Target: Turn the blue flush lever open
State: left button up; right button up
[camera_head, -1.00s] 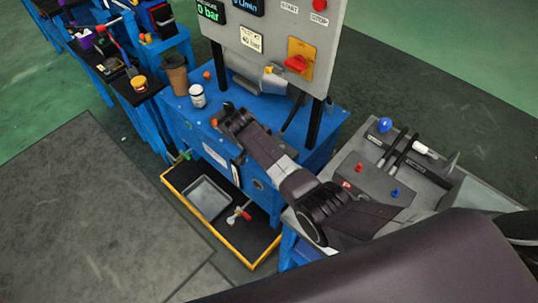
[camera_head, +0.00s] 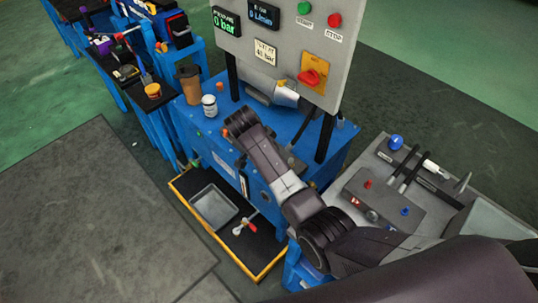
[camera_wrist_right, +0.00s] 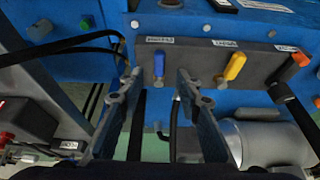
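The blue flush lever (camera_wrist_right: 158,66) hangs upright from a grey panel (camera_wrist_right: 205,60) in the right wrist view. My right gripper (camera_wrist_right: 155,84) is open, with one finger on each side of the lever in the picture. No contact shows, and I cannot tell how far the fingertips are from the lever. A yellow lever (camera_wrist_right: 235,66) and an orange-handled lever (camera_wrist_right: 298,62) sit to its right on the same panel. In the head view my right arm reaches over the blue bench, and the blue lever cannot be made out there. My left gripper is not in view.
A yellow-edged tray (camera_head: 258,277) lies on the floor below the blue bench. A brown cup (camera_head: 189,88) and a white jar (camera_head: 209,106) stand on the bench. A grey control board (camera_head: 285,50) rises behind. A silver cylinder (camera_wrist_right: 265,142) lies at lower right in the wrist view.

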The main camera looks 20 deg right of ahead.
jog(key=v, duration=0.5)
dwell(0.4)
